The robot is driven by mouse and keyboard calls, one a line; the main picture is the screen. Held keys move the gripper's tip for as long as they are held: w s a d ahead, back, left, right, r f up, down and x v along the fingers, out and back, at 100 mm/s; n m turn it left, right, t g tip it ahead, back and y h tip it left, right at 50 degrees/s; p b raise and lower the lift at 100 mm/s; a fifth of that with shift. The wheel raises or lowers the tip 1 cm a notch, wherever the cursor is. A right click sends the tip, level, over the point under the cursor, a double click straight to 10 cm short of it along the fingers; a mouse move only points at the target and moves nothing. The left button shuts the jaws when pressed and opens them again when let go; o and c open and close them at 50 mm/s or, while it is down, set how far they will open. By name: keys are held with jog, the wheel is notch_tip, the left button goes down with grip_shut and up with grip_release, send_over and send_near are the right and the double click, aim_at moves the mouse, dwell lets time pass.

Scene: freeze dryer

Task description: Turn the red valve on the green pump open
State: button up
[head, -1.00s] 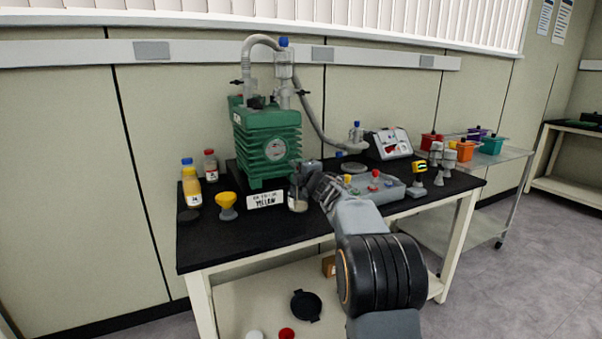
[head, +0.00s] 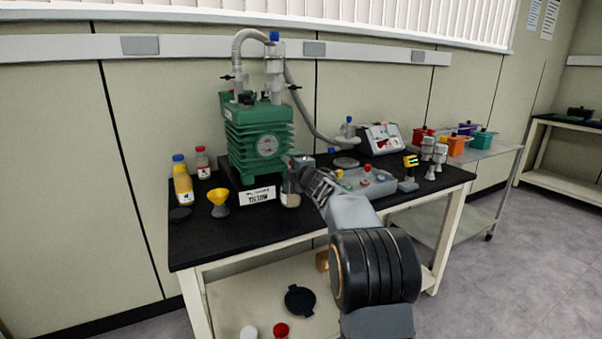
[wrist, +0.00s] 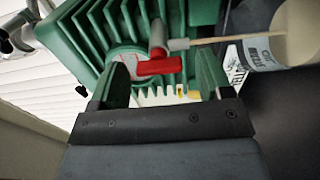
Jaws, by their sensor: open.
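The green pump (head: 262,140) stands on the black bench top, with finned sides and a round dial on its face. In the wrist view, the red valve (wrist: 158,66) is a T-shaped handle on a grey stub at the pump's side. My gripper (wrist: 164,84) is open, with its two green-looking fingers on either side of the red handle and no clear contact visible. In the head view, my gripper (head: 303,170) is at the pump's lower right front, and the red valve is hidden behind it.
A jar (head: 289,192) stands close below my gripper. A yellow funnel (head: 219,198) and bottles (head: 182,182) are at the left. A grey tray with coloured knobs (head: 372,182) and a yellow-topped device (head: 410,170) are at the right.

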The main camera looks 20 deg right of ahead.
jog(key=s, duration=1.3)
jog(key=shift+s+d, duration=0.15)
jog(key=shift+d, duration=0.05)
